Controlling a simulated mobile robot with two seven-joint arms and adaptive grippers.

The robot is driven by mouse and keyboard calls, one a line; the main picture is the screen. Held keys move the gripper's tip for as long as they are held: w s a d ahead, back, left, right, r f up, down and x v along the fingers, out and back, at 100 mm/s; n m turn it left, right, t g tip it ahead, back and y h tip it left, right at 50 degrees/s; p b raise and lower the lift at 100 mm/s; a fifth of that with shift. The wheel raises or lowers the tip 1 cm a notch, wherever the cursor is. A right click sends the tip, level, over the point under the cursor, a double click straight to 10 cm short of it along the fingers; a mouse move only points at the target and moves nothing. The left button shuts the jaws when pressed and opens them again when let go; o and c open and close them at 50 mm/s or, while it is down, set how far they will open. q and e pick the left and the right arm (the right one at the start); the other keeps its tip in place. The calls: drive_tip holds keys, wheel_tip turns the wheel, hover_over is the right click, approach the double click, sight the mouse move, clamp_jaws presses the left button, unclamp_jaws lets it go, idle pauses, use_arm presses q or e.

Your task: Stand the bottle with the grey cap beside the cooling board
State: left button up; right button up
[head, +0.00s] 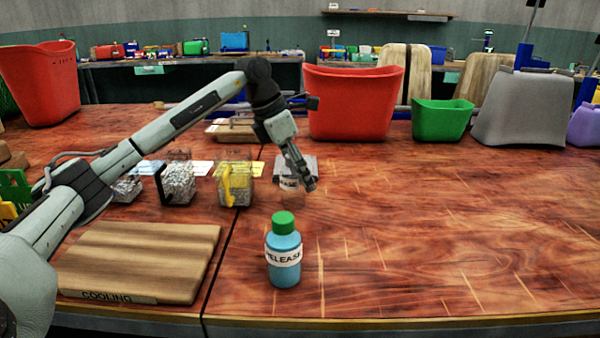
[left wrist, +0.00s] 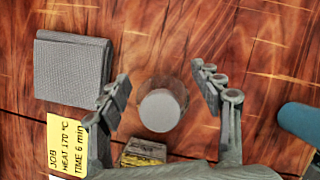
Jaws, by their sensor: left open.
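The bottle with the grey cap shows from above in the left wrist view, its round grey cap (left wrist: 160,110) between my fingers. My left gripper (head: 308,184) is open and points down at the bottle, with a finger on each side in the left wrist view (left wrist: 161,80); contact cannot be told. The wooden cooling board (head: 140,250), marked COOLING, lies at the front left of the table. My right gripper is not in view.
A blue RELEASE bottle with a green cap (head: 284,250) stands right of the board. Clear containers of grey pellets (head: 178,183) stand behind the board. A grey pad (left wrist: 70,68) lies near the grey-capped bottle. Red (head: 352,100) and green (head: 441,118) bins stand behind.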

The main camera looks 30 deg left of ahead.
use_arm(q)
drive_tip(key=shift+r, duration=0.1)
drive_tip(key=v, duration=1.2)
drive_tip(key=shift+d, duration=0.1)
idle(1.0)
